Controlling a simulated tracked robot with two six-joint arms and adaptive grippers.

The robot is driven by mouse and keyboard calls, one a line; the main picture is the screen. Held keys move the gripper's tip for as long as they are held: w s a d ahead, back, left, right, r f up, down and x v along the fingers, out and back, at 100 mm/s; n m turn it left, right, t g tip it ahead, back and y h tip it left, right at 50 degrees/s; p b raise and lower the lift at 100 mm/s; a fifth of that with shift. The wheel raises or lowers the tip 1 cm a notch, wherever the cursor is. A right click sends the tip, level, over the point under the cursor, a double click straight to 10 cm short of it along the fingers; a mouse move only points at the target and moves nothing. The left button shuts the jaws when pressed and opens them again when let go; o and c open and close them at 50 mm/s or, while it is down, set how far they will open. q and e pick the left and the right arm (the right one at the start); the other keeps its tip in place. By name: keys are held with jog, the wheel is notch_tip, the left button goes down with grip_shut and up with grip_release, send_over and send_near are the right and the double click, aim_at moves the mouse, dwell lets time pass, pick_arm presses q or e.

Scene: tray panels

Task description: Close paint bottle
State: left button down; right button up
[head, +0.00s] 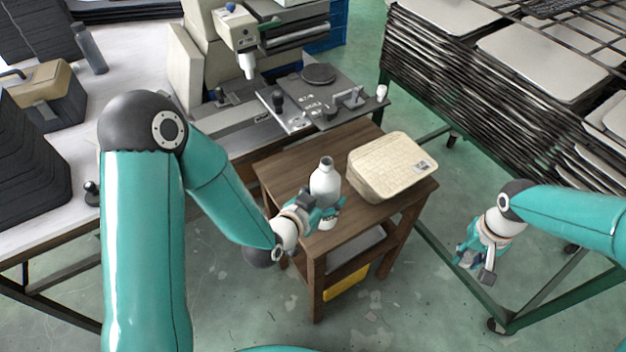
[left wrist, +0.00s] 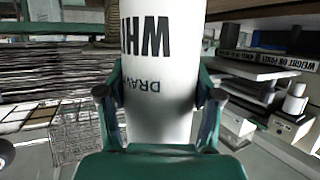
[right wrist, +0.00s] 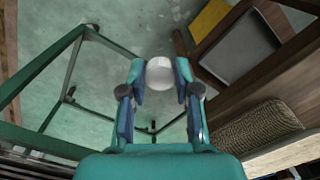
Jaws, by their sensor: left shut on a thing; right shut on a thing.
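The white paint bottle (head: 325,184) is upright at the front of the small wooden table, with its mouth open and no cap on it. My left gripper (head: 324,208) is shut around its lower body. The left wrist view shows the white bottle (left wrist: 160,90) between both fingers, with dark lettering upside down. My right gripper (head: 474,262) is off to the right of the table, over the floor. In the right wrist view it is shut on a round white cap (right wrist: 160,73) at its fingertips. The cap is hard to make out in the head view.
A woven cream box (head: 378,178) sits on the wooden table (head: 280,163) right of the bottle. A grey machine bed (head: 325,118) stands behind. Racks of stacked trays (head: 500,100) fill the upper right. Open floor lies between the table and my right gripper.

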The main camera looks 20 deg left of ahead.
pick_arm(q)
jog(key=s+d+f+m+g+h, duration=0.2)
jog(key=d+m+h, duration=0.3)
jog(key=d, duration=0.5)
jog(key=shift+s+g+h, duration=0.3)
jog(key=shift+s, duration=0.35)
jog(key=shift+f, duration=0.2)
